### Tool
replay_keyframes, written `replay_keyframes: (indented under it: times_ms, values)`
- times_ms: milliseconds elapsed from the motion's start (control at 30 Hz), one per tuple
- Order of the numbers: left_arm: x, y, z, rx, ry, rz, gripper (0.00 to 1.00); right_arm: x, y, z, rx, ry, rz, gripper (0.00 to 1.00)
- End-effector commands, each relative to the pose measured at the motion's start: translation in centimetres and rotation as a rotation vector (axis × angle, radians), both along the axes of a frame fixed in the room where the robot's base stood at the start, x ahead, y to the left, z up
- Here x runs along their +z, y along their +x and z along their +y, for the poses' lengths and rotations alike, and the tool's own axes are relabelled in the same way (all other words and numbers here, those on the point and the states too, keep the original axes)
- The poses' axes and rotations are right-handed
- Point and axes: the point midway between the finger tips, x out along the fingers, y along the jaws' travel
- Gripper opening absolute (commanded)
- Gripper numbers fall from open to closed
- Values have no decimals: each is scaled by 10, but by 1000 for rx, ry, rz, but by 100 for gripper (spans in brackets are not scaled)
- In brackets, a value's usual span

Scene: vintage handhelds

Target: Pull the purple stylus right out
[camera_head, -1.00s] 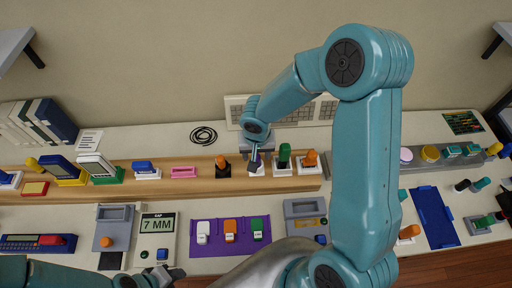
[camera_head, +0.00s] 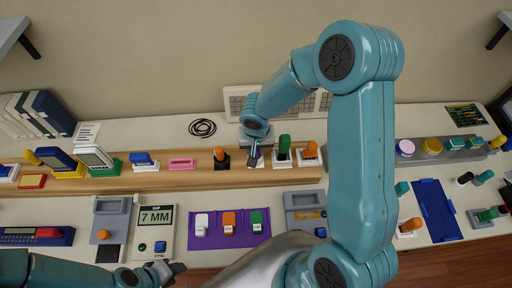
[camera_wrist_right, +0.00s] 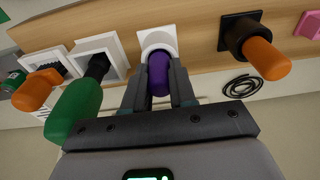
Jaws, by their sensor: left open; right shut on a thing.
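The purple stylus (camera_wrist_right: 159,75) shows in the right wrist view between the two fingers of my right gripper (camera_wrist_right: 160,92). Its far end meets the opening of a white square holder (camera_wrist_right: 157,38); how deep it sits there is hidden. My right gripper is shut on the stylus. In the head view, my right gripper (camera_head: 254,158) is at the wooden shelf, over the white holder, and mostly covers the stylus. My left gripper (camera_head: 178,270) is open and empty at the bottom, in front of the grey device marked 7 MM.
An orange stylus in a black holder (camera_head: 221,158) stands left of the right gripper. Green (camera_head: 283,148) and orange (camera_head: 311,150) styluses stand close on its right. A purple mat (camera_head: 230,243) with several coloured pieces lies in front.

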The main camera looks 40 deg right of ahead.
Motion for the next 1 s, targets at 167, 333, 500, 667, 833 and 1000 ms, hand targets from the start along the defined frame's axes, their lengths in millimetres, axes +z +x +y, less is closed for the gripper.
replay_keyframes:
  times_ms: [167, 333, 500, 667, 833, 1000]
  values:
    - [0, 0, 0, 0, 0, 0, 43, 1, 0, 0, 0, 0, 0, 0]
    - [2, 0, 0, 0, 0, 0, 43, 4, 0, 0, 0, -1, 1, 0]
    - [3, 0, 0, 0, 0, 0, 43, 6, 0, 0, 1, -1, 1, 0]
    - [4, 0, 0, 0, 0, 0, 43, 9, 0, 0, 1, 0, 0, 0]
    - [5, 0, 0, 0, 0, 0, 43, 12, 0, 0, 0, 0, 0, 0]
    - [6, 0, 0, 0, 0, 0, 43, 15, 0, 0, -1, 0, 0, 0]
